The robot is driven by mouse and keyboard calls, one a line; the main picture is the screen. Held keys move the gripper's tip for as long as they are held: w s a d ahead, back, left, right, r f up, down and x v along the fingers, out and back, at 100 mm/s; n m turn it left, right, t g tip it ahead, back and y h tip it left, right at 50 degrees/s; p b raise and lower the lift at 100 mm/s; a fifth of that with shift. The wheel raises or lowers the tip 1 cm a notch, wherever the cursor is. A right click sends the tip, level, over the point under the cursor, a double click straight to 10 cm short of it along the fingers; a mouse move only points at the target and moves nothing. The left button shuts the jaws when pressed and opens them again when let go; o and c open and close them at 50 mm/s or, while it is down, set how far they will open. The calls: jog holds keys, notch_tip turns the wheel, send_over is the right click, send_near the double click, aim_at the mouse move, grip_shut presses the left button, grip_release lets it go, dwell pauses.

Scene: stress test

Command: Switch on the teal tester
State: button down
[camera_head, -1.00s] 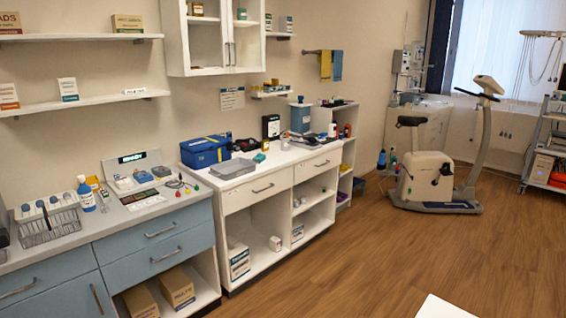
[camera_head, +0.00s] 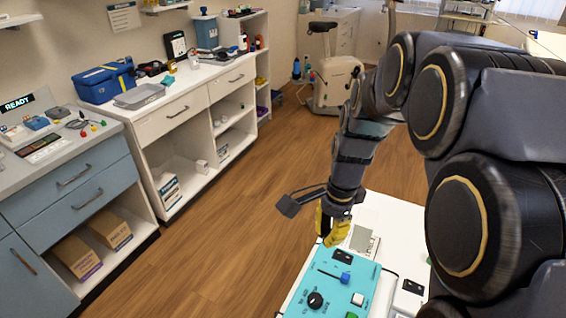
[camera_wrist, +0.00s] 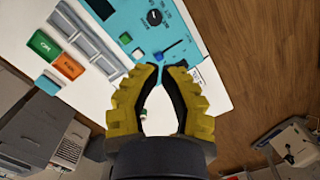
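The teal tester (camera_head: 300,274) lies on a white table at the lower middle of the head view, its lower edge cut off. Its panel shows a black round knob (camera_head: 317,299), a blue control (camera_head: 345,277) beside a thin lever or line, and a white button (camera_head: 357,299). In the wrist view the teal panel (camera_wrist: 190,18) fills the top, with the black knob (camera_wrist: 154,17) and a blue control (camera_wrist: 138,55). My gripper (camera_head: 332,238) has yellow fingers at the panel's far edge. In the wrist view its fingertips (camera_wrist: 161,68) come together with nothing seen between them; contact with the panel cannot be told.
The white table (camera_head: 385,215) also holds a grey-white item (camera_head: 363,242) and a cable. Green (camera_wrist: 44,44) and orange (camera_wrist: 69,66) blocks lie beside grey bars in the wrist view. A counter (camera_head: 90,140) with a READY display (camera_head: 17,104) stands left. The wooden floor between is clear.

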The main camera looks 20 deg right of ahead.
aim_at(339, 256)
jog(key=w+d+f+m+t, duration=0.1)
jog(key=w+d+f+m, duration=0.5)
jog(key=d+m, duration=0.4)
jog(key=shift+w+d+f, duration=0.25)
jog(key=shift+d+f, duration=0.25)
jog(key=f, duration=0.4)
jog(key=w+a+f, duration=0.1)
jog(key=f, duration=0.8)
jog(key=shift+w+a+f, duration=0.2)
jog(key=shift+f, duration=0.2)
